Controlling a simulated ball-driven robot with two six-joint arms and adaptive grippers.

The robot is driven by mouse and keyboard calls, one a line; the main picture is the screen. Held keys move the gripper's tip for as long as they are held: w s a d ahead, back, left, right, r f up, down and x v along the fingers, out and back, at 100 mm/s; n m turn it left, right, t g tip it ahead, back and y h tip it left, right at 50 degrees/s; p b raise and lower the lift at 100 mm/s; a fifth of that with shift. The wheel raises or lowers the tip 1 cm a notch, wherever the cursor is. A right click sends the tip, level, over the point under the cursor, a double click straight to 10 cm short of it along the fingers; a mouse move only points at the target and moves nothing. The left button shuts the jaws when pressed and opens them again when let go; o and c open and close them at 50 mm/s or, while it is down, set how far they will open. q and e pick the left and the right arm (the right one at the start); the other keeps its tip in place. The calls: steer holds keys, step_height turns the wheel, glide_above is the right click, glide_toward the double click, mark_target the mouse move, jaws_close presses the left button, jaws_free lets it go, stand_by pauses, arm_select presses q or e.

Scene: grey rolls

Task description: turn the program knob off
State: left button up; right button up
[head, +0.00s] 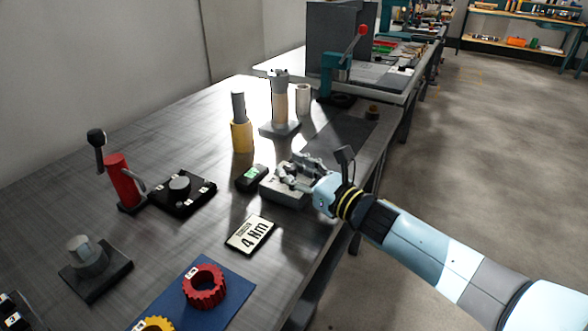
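A black square box with a round grey knob (180,186) on top and small white labels around it sits left of centre on the table. It looks like a program knob; its setting is too small to read. My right gripper (296,172) is farther right, over a low grey box (281,197) near the table's right edge. The gripper covers much of that box's top, so I cannot tell what is there or whether the fingers touch it. The finger gap is not clear. My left gripper is out of view.
A red gear (204,287) lies on a blue mat (232,302) in front. Bare table separates them.

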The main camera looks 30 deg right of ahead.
jaws_close()
steer(key=shift+n+y, duration=0.4)
steer(key=shift+y, duration=0.2)
steer(key=shift+o, duration=2.2)
jaws_free()
steer(key=v, duration=1.2)
steer(key=shift+d+r, duration=0.15)
steer(key=shift+r, duration=0.05)
